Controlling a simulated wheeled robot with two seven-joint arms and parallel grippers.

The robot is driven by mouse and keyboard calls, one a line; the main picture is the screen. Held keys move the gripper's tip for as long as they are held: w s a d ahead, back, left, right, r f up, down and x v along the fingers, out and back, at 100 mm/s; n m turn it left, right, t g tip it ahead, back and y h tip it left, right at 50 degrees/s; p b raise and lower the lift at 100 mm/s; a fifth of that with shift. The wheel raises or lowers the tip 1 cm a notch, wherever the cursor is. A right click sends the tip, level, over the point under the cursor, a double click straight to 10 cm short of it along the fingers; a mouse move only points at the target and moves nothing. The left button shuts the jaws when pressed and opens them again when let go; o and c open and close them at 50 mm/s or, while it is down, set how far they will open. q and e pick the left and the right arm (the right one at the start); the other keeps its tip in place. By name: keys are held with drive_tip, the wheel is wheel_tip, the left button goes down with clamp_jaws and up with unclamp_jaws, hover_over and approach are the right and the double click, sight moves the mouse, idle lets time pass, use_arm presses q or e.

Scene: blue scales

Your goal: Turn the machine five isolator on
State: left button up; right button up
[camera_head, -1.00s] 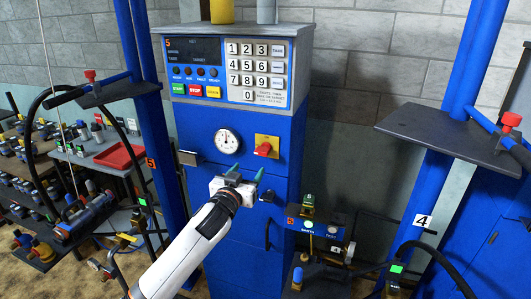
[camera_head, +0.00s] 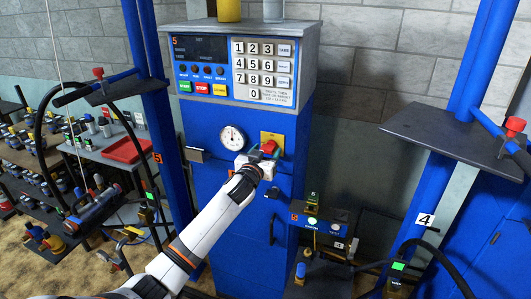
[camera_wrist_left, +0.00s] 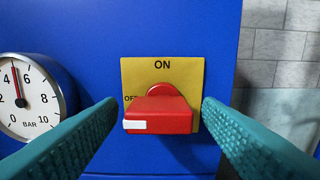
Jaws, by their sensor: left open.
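The machine five isolator is a red rotary handle (camera_wrist_left: 160,112) on a yellow plate (camera_wrist_left: 190,70) marked ON at the top and OFF at the left. In the left wrist view the handle lies horizontal, its white mark at the left beside OFF. In the head view the red handle (camera_head: 269,146) shows on the blue machine cabinet (camera_head: 225,180), partly hidden by my gripper. My left gripper (camera_head: 265,153) is at the isolator; its teal fingers (camera_wrist_left: 160,122) are open, one on each side of the handle, with visible gaps. My right gripper is not in view.
A pressure gauge (camera_wrist_left: 28,95) is left of the isolator. Above is a control panel (camera_head: 235,70) with a keypad and buttons. A grey shelf (camera_head: 445,138) on a blue post stands at the right. A rack with a red tray (camera_head: 127,150) stands at the left.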

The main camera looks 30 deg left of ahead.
use_arm(q)
drive_tip(key=c, duration=0.9)
drive_tip(key=shift+c, duration=0.5)
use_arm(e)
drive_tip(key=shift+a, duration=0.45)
use_arm(q)
drive_tip(key=shift+m, duration=0.3)
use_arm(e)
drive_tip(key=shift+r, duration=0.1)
use_arm(q)
drive_tip(key=m, duration=0.4)
drive_tip(key=shift+m+p, duration=0.35)
drive_tip(key=shift+m, duration=0.05)
drive_tip(key=m, duration=0.3)
drive_tip(key=shift+r+m, duration=0.1)
drive_tip(key=shift+m, duration=0.3)
drive_tip(key=m+p, duration=0.1)
drive_tip(key=m, duration=0.4)
drive_tip(key=shift+d+m+p, duration=0.1)
drive_tip(key=shift+m+p, duration=0.3)
drive_tip(key=shift+m, duration=1.3)
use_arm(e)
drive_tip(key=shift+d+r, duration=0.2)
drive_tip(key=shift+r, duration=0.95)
use_arm(q)
drive_tip(key=shift+m, duration=0.3)
